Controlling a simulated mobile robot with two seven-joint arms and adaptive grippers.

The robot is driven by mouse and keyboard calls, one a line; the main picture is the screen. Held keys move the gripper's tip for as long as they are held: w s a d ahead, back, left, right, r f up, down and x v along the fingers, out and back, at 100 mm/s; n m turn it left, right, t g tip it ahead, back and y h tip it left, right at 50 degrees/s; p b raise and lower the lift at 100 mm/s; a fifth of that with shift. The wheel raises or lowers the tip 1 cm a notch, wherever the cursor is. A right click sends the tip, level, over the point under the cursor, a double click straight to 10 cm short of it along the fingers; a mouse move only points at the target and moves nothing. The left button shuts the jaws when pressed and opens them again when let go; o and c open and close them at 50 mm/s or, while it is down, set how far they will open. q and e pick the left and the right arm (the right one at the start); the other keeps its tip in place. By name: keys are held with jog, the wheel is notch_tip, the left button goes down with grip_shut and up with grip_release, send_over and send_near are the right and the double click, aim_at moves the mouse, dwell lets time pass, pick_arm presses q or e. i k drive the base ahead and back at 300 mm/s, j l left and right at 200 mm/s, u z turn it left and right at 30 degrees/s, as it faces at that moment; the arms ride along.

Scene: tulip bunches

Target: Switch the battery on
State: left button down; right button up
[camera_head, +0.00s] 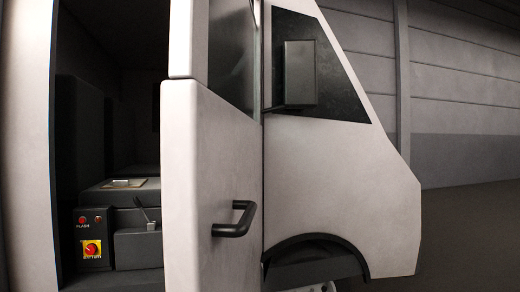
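The battery switch (92,250) is a red knob on a yellow plate, low at the left inside the open cab of a white van. A label beneath it seems to read "BATTERY", but it is small and blurred. I cannot tell from the knob whether it is on or off. Neither of my grippers can be made out in the head view.
A red button (83,220) marked "FLASH" sits above the switch, beside another small knob. A lever (146,213) stands to the right. The open door (205,150) with its black handle (235,219) stands right of the cab opening. A clipboard-like item (126,184) lies inside.

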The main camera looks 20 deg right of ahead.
aim_at(90, 249)
jog(key=l+z, duration=0.3)
jog(key=l, duration=0.55)
jog(key=u, duration=0.8)
jog(key=j+z, duration=0.2)
jog(key=j, duration=0.75)
jog(key=i+j+z, duration=0.1)
jog(key=j, duration=0.25)
jog(key=i+j+z, duration=0.1)
jog(key=j, duration=0.25)
jog(key=i+j+z, duration=0.1)
jog(key=j, duration=0.25)
jog(key=i+j+z, duration=0.1)
jog(key=j, duration=0.25)
jog(key=i+j+z, duration=0.1)
jog(key=j, duration=0.25)
jog(key=i+j+z, duration=0.1)
jog(key=i+j, duration=0.45)
jog(key=i, duration=0.25)
jog(key=i+j, duration=0.25)
jog(key=i, duration=0.25)
jog(key=i+j, duration=0.2)
jog(key=i, duration=0.3)
jog(key=i+j, duration=0.25)
jog(key=i, duration=0.2)
jog(key=i+z, duration=0.05)
